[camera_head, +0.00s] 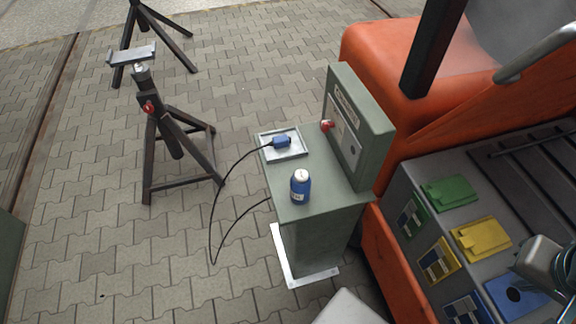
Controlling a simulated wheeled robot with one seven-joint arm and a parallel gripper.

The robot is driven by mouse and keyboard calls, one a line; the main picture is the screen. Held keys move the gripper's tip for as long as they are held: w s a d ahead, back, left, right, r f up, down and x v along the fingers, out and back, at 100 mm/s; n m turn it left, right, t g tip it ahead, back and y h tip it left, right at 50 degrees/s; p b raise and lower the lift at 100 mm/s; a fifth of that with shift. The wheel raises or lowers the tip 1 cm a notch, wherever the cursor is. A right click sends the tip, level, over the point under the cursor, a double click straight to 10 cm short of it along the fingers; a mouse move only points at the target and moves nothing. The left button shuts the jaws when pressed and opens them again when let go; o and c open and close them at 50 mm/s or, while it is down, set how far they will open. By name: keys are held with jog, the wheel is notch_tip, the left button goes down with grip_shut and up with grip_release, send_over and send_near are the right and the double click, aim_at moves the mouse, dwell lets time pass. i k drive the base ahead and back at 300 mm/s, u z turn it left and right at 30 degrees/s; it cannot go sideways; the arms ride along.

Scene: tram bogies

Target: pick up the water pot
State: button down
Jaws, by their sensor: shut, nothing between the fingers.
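A small blue pot (301,187) with a white top and a pale label stands upright on the green-grey cabinet's flat top (318,206), near its front edge. It is the only pot-like thing I see, and I cannot tell what is in it. Nothing touches it from above. Part of my arm shows at the right edge, over the bins and well to the right of the pot. I cannot make out my gripper's fingers.
A metal tray (264,148) behind the pot holds a blue connector (282,142); its black cable (211,218) loops off the cabinet's left side. A raised panel (358,130) with a red knob stands right of the pot. Orange vehicle (383,50) and colored-lid bins lie right; black stands (170,150) left.

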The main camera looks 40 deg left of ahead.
aim_at(300, 192)
jog(key=u, duration=1.85)
jog(key=k, duration=1.25)
jog(key=u, duration=0.7)
jog(key=i, duration=1.25)
jog(key=z, duration=0.85)
jog(key=i, duration=0.35)
jog(key=z, duration=0.3)
